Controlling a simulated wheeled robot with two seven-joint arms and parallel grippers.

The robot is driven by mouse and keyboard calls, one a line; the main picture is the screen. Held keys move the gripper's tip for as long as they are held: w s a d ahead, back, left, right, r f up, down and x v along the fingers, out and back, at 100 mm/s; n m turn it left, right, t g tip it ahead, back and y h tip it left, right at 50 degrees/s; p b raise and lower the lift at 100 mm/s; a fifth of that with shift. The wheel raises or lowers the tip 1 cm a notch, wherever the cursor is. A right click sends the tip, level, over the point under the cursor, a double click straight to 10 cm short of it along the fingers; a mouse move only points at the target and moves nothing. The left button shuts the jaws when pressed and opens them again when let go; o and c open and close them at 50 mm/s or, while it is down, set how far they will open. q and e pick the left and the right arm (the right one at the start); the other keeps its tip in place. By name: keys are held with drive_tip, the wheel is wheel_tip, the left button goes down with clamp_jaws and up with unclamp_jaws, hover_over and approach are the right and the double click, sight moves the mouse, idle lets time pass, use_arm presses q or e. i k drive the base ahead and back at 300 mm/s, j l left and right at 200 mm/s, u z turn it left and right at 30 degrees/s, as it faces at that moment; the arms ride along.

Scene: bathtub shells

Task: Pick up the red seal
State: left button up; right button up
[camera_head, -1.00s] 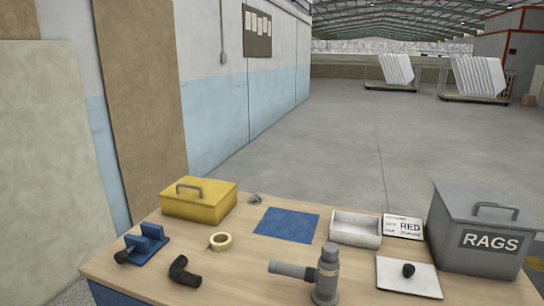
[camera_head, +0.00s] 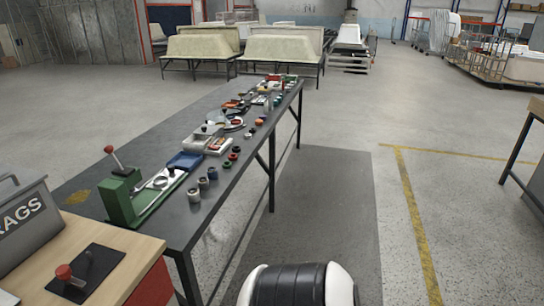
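A long dark table (camera_head: 207,222) runs away from me, with many small parts on it. Several small red parts are on it, among them a red ring-like piece (camera_head: 232,156) near its right edge and another (camera_head: 237,122) farther back. They are too small to tell which is the red seal. Neither of my grippers is in view.
A green fixture (camera_head: 122,200) with a red-knobbed lever stands at the table's near end. A blue tray (camera_head: 185,161) and grey cylinders (camera_head: 194,194) are beyond it. A wooden bench with a grey rags box (camera_head: 22,222) is at left. The grey floor mat (camera_head: 325,200) is mostly clear.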

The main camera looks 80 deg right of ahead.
sight(232, 158)
drive_tip(key=z, duration=2.25)
drive_tip(key=i+l+z, duration=0.2)
drive_tip(key=i, duration=0.3)
drive_tip(key=i+z, duration=0.25)
drive_tip(key=i, duration=0.25)
